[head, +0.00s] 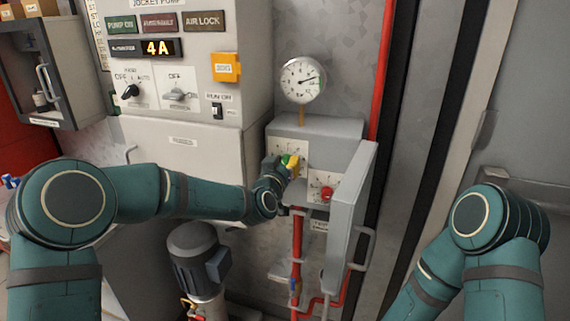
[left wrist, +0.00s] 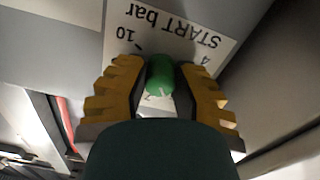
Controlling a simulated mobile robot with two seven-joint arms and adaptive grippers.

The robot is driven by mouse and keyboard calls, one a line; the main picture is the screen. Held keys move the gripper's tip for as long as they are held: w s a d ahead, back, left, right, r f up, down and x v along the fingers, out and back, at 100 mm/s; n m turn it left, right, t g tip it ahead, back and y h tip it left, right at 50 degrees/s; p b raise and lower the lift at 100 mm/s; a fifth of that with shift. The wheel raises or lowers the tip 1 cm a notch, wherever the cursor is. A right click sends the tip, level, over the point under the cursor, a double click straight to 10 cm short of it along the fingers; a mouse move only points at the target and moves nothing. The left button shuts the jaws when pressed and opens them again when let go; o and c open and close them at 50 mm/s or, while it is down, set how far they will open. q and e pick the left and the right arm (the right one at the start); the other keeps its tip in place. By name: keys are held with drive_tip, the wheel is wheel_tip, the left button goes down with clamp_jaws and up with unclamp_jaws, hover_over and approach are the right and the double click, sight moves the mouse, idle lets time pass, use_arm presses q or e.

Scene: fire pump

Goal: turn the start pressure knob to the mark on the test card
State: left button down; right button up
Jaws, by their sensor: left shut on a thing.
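The green start pressure knob (left wrist: 161,76) sits on a white scale plate (left wrist: 190,30) printed "START bar", with 10 and 4 legible. The plate appears upside down in the left wrist view. My left gripper (left wrist: 163,84) is shut on the knob, with a yellow ridged finger on either side. In the head view the left gripper (head: 290,164) reaches into the open grey switch box (head: 330,130) and mostly covers the green knob (head: 285,159). A red knob (head: 327,192) sits to its right. I cannot make out the test card with its mark. My right gripper is out of view.
A round pressure gauge (head: 303,80) stands above the box. The box's open door (head: 350,225) stands out on the right, and red pipes (head: 297,250) run below. The jockey pump panel (head: 175,65) is at upper left, a motor (head: 197,255) below.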

use_arm(q)
drive_tip(key=c, duration=0.6)
unclamp_jaws()
drive_tip(key=shift+w+f, duration=0.1)
drive_tip(key=shift+c, duration=0.2)
drive_tip(key=v, duration=1.2)
